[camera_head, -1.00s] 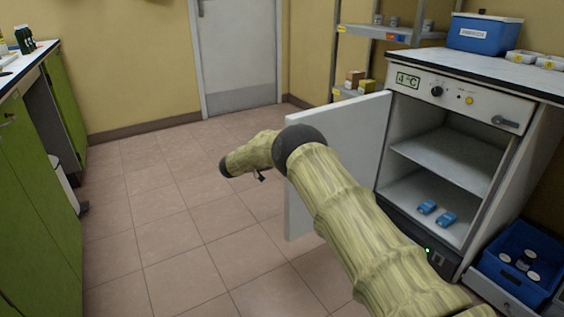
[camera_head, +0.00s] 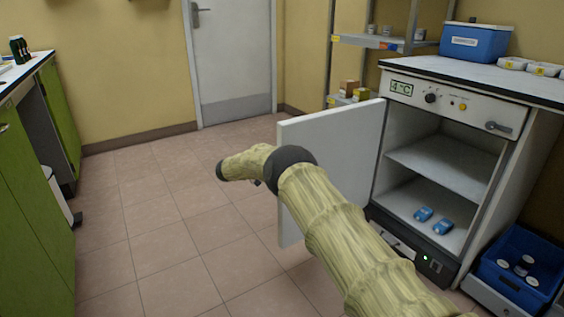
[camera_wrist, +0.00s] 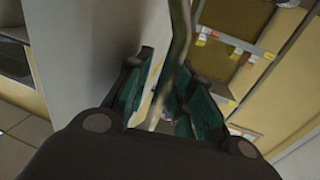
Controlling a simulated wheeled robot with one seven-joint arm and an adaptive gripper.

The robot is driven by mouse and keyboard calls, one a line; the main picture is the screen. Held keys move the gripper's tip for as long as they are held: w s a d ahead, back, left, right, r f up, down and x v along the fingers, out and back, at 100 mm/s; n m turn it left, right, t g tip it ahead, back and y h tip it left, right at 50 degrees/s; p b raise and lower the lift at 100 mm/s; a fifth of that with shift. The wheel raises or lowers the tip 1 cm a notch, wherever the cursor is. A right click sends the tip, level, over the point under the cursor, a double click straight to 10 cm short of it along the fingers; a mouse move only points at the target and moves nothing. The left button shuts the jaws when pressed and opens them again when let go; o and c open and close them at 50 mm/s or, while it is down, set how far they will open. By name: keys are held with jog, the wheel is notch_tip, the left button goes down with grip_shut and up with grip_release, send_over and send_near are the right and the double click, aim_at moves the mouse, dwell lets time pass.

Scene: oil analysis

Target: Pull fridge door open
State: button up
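The fridge (camera_head: 398,150) stands at the right in the head view. Its white door (camera_head: 335,150) is swung wide open to the left, showing the shelf (camera_head: 445,165) and two blue items (camera_head: 433,221) on the fridge floor. In the wrist view the door's pale panel (camera_wrist: 85,50) fills the left, and a metal handle bar (camera_wrist: 182,35) runs down between the fingers of my gripper (camera_wrist: 163,72). The fingers are apart, with a gap between the left finger and the bar. In the head view my arm hides the handle, and the fingers cannot be made out.
Green cabinets (camera_head: 30,190) stand at the left, a closed room door (camera_head: 232,60) at the back. Shelving (camera_head: 380,42) stands behind the fridge. A blue crate (camera_head: 500,278) with bottles is at the lower right. The tiled floor (camera_head: 160,220) in the middle is clear.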

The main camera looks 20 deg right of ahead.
jog(key=shift+w+a, duration=0.1)
jog(key=shift+a, duration=0.5)
jog(key=a, duration=1.2)
jog(key=shift+f, duration=0.1)
jog(key=shift+a, duration=0.1)
